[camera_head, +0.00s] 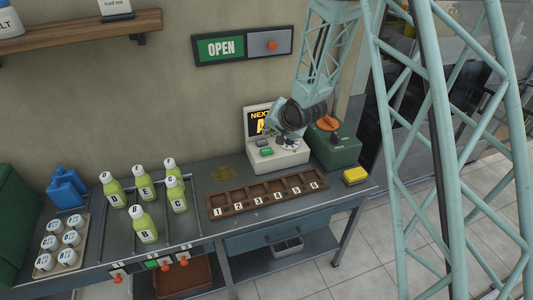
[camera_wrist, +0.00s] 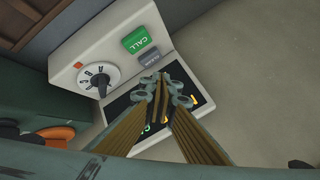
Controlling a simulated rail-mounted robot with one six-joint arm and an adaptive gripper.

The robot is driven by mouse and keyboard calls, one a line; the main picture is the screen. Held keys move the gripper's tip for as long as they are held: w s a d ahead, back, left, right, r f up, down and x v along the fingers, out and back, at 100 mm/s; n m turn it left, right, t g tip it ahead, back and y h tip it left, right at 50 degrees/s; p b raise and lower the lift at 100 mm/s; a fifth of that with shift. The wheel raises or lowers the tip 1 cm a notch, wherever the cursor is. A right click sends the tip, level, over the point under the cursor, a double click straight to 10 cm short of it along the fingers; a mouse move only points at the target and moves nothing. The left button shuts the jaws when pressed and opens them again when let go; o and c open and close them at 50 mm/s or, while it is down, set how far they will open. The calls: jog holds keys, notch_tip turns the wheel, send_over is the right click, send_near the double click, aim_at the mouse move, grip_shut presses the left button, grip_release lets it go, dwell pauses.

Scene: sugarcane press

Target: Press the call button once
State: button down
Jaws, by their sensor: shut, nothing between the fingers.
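The call button is a green square key marked CALL (camera_wrist: 137,39) on a pale counter unit (camera_wrist: 85,38). In the head view the green button (camera_head: 266,151) sits on the front left of the unit (camera_head: 285,160). A grey button (camera_wrist: 151,57) lies beside it, and a numbered dial (camera_wrist: 97,78) is farther left in the wrist view. My gripper (camera_wrist: 164,92) is shut and empty, its tips appearing over the dark screen near the grey button, apart from the call button in the picture. In the head view my gripper (camera_head: 289,146) hangs above the unit; its height over the surface is unclear.
A green machine with an orange knob (camera_head: 338,150) stands close on the right. A wooden numbered tray (camera_head: 262,187) lies in front, with a yellow sponge-like block (camera_head: 355,176) to its right. Several bottles (camera_head: 145,230) stand left. An OPEN sign (camera_head: 219,48) hangs on the wall.

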aim_at(268, 151)
jog(key=shift+f+b, duration=1.9)
jog(key=shift+f, duration=1.15)
jog(key=shift+f+b, duration=0.6)
jog(key=shift+f, duration=0.35)
dwell(0.7)
jog(key=shift+r, duration=0.2)
jog(key=shift+r+p, duration=0.65)
jog(key=shift+r, duration=0.1)
jog(key=shift+r, duration=0.15)
dwell(0.4)
jog(key=shift+r+p, duration=1.7)
jog(key=shift+r, duration=0.65)
